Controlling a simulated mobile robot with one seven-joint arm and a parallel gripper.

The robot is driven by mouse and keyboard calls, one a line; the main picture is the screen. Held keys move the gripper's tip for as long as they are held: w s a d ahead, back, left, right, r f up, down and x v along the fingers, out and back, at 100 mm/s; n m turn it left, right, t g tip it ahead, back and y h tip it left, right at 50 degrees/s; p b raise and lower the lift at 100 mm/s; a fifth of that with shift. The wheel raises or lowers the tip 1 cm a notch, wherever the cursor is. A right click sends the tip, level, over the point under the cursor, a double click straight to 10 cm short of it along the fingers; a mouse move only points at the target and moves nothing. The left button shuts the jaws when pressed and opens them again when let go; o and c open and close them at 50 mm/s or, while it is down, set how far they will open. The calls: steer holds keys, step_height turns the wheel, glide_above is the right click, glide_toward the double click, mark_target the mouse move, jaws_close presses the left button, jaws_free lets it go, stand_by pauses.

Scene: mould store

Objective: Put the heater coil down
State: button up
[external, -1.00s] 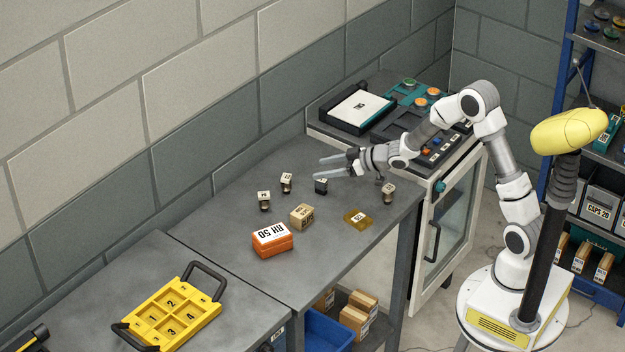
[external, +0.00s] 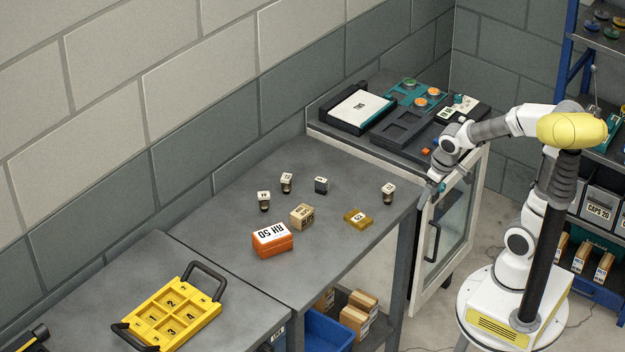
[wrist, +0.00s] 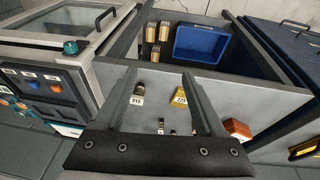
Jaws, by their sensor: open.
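My gripper (external: 432,194) is open and empty, off the right end of the grey bench (external: 235,185). In the wrist view its two spread fingers (wrist: 160,76) have nothing between their tips. No part is clearly recognisable as the heater coil. Small labelled parts stand apart on the bench: a dark one (external: 321,185), two pale-topped ones (external: 264,200) (external: 287,182) at the left, and one (external: 388,193) near the right end. That last one reads 212 in the wrist view (wrist: 138,95). A flat gold block (external: 358,218) lies nearby, apart from my gripper.
An orange box (external: 271,241) and a cardboard box (external: 302,216) sit mid-bench. A yellow numbered tray (external: 170,312) lies on the left bench. A glass-doored cabinet (external: 447,225) adjoins the right end. A blue bin (wrist: 202,43) is below. The back of the bench is clear.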

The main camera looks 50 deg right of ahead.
steer(key=s+a+r+t+p, duration=0.1)
steer(key=s+r+p, duration=0.25)
steer(key=r, duration=0.45)
steer(key=s+a+r+t+p, duration=0.1)
steer(key=s+r+t+p, duration=0.15)
steer(key=s+r, duration=0.4)
step_height(320, 180, down, 22)
steer(key=w+b, duration=0.1)
steer(key=b, duration=2.2)
steer(key=shift+w+f+g+y, duration=0.25)
steer(key=shift+g+y, duration=0.15)
steer(key=shift+g, duration=0.05)
steer(key=shift+d+r, duration=0.1)
steer(key=shift+r, duration=0.05)
